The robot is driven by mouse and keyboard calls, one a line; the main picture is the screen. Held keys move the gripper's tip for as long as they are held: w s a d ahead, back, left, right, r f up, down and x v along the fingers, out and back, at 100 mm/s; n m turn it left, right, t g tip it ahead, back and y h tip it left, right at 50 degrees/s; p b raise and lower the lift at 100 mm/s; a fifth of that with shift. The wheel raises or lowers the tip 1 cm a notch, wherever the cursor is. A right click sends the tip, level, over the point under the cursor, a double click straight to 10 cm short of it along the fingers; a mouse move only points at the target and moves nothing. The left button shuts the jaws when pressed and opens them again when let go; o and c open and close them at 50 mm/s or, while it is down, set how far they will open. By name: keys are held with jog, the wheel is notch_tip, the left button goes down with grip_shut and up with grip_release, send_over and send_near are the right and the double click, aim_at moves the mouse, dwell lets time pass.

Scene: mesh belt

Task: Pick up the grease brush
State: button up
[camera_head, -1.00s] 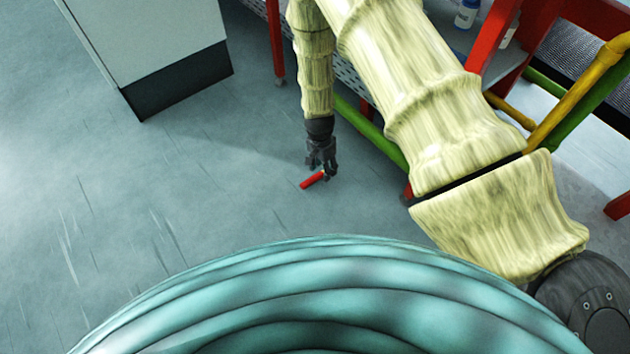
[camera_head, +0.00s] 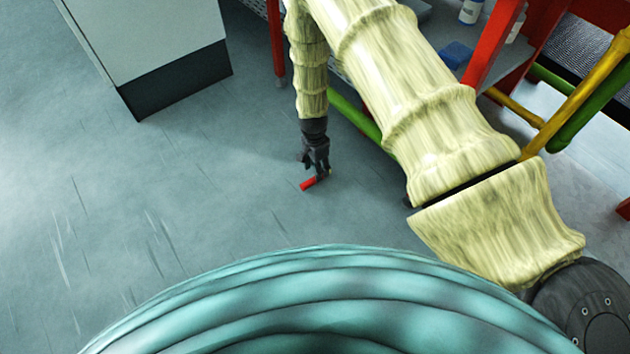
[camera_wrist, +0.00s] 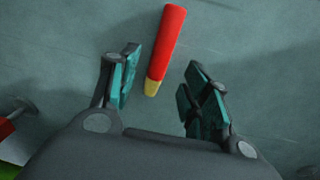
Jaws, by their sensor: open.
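The grease brush has a red handle and a yellowish end. It lies on the grey floor in the head view (camera_head: 308,184), partly hidden by my gripper. In the wrist view the brush (camera_wrist: 167,45) runs up from between the fingertips, its yellow end nearest the palm. My gripper (camera_head: 315,170) points down over the brush in the head view. In the wrist view my gripper (camera_wrist: 160,88) is open, with one finger on each side of the brush and a gap on both sides.
A grey cabinet with a dark base (camera_head: 180,80) stands at the upper left. A red frame (camera_head: 492,50) with green and yellow rails (camera_head: 575,95) is at the right, with a bottle (camera_head: 470,11) and a blue item (camera_head: 456,54) on its shelf. Floor left of the brush is clear.

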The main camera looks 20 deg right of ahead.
jog(key=shift+s+d+f+b, duration=0.1)
jog(key=shift+s+f+b, duration=0.05)
jog(key=shift+f+b, duration=1.7)
jog(key=shift+f+p, duration=0.3)
jog(key=shift+p, duration=0.1)
grip_shut()
